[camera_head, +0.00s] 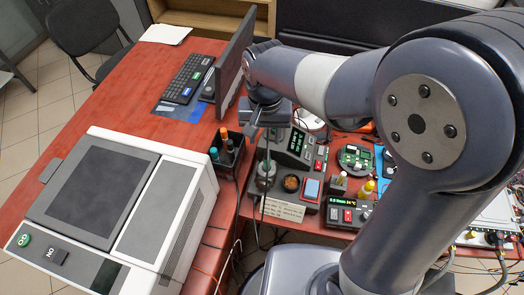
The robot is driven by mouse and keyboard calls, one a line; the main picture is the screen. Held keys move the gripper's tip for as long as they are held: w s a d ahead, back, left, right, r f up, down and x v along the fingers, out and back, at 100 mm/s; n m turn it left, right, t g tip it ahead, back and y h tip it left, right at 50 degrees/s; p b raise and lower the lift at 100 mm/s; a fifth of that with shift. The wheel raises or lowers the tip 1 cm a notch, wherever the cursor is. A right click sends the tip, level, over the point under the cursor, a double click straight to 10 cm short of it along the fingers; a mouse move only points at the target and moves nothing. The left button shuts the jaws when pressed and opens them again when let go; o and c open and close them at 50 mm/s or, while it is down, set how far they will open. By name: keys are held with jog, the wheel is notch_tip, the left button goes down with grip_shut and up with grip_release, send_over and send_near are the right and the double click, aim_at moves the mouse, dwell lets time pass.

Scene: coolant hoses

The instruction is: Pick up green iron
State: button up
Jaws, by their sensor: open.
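A dark holder block (230,165) stands on the red desk, left of the soldering station. A teal-green handle or cap (214,154), which may be the green iron, stands upright at the block's left side. An orange one (224,134) stands just behind it. My gripper (263,128) hangs above the station, to the right of the holder block and apart from the green handle. It is open and I see nothing held in it. The arm hides part of the station and the lower parts of the handles are hidden in the block.
The soldering station (296,150) has a metal iron stand (266,172) and a blue pad (311,188). A monitor (234,62) stands behind the block. A large white machine (130,205) fills the left. Cables hang in front. Red desk between keyboard (187,78) and machine is clear.

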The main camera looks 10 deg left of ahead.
aim_at(267, 157)
notch_tip(267, 157, down, 4)
jog(key=shift+s+d+f, duration=0.1)
jog(key=shift+d+f, duration=0.05)
jog(key=shift+f, duration=0.05)
jog(key=f, duration=0.2)
jog(key=f+p, duration=0.1)
jog(key=f, duration=0.1)
jog(key=shift+s+d, duration=0.3)
jog(key=shift+f, duration=0.6)
jog(key=shift+c, duration=0.3)
grip_shut()
